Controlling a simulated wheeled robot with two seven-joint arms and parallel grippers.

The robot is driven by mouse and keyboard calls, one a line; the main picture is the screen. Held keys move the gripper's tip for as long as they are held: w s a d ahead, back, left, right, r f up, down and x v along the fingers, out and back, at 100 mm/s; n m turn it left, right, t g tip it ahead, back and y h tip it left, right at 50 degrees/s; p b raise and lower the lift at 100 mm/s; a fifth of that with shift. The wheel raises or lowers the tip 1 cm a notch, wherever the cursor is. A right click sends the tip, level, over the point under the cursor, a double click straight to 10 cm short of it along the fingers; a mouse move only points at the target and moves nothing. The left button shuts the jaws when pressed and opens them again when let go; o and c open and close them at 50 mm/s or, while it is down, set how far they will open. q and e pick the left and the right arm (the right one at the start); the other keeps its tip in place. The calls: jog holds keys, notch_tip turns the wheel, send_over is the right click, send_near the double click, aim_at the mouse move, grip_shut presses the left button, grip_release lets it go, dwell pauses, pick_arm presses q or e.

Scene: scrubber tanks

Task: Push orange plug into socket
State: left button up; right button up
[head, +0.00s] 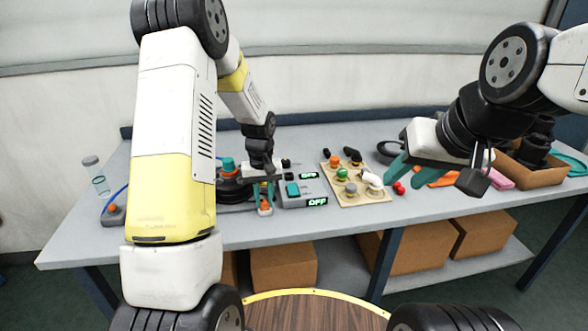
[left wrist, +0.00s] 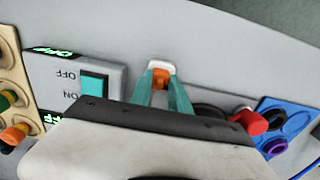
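The orange plug (head: 265,205) is at the front of the table, left of the grey switch box. In the left wrist view the orange plug (left wrist: 161,78) sits between my left gripper's teal fingertips (left wrist: 161,90), which press close on both its sides. A white piece (left wrist: 160,66) lies directly behind it; I cannot tell whether this is the socket or how deep the plug sits. In the head view my left gripper (head: 264,191) points down at the plug.
The grey switch box (head: 300,191) with teal rocker and green OFF displays is close right of the plug. A beige board (head: 348,196) with several knobs stands beyond it. A small grey box (head: 113,216) with blue cable lies left. A cardboard box (head: 528,170) stands far right.

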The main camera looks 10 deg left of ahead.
pick_arm(q)
grip_shut()
notch_tip(320, 180, up, 10)
dwell(0.6)
jog(key=shift+r, duration=0.1)
jog(key=w+d, duration=0.3)
jog(key=w, duration=0.4)
jog(key=w+d, duration=0.3)
jog(key=w, duration=0.3)
jog(key=shift+w, duration=0.4)
jog(key=shift+f, duration=2.3)
jog(key=shift+f, duration=0.25)
